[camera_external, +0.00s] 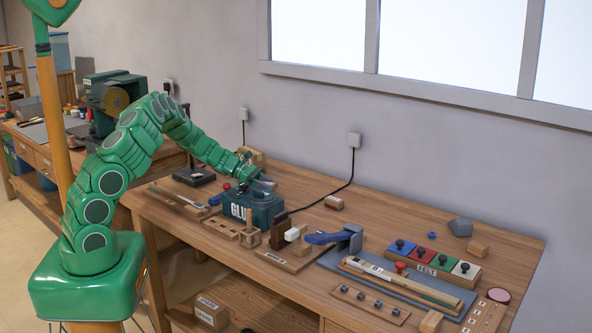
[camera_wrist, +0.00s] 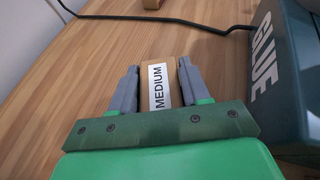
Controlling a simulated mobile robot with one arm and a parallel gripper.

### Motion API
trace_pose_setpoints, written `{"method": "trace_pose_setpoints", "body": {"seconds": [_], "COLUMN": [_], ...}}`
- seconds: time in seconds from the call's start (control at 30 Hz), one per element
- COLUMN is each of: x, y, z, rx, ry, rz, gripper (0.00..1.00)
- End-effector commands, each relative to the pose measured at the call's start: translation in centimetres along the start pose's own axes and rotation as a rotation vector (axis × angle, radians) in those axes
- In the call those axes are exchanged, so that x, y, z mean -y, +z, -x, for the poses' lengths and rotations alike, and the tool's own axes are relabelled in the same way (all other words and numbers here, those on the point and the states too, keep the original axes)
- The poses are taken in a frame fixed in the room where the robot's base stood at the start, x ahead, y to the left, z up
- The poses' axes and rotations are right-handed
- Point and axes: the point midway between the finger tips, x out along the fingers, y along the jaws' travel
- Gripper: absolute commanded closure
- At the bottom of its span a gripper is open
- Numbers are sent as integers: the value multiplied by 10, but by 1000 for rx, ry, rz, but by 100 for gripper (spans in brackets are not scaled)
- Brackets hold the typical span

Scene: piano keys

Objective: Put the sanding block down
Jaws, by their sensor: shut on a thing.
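The sanding block (camera_wrist: 174,68) is a tan block with a white label reading MEDIUM. In the wrist view it sits between the two grey fingers of my gripper (camera_wrist: 158,88), which is shut on it. I cannot tell whether the block touches the wooden bench top (camera_wrist: 100,60) or hangs just above it. In the external view my gripper (camera_external: 262,182) is just behind the dark teal GLUE box (camera_external: 262,212), near the wall side of the bench. The held block cannot be made out clearly there.
The GLUE box (camera_wrist: 291,75) stands close on the right in the wrist view. A black cable (camera_wrist: 205,25) crosses the bench ahead. Bare wood lies left of the fingers.

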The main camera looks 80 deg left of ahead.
Motion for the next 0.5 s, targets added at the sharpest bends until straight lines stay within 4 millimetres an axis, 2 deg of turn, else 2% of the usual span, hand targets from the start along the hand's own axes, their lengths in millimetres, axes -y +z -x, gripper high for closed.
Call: {"method": "trace_pose_setpoints", "body": {"seconds": [0.5], "x": [0], "y": [-11], "z": [-4], "rx": [0], "ry": [0], "rz": [1], "gripper": [84]}}
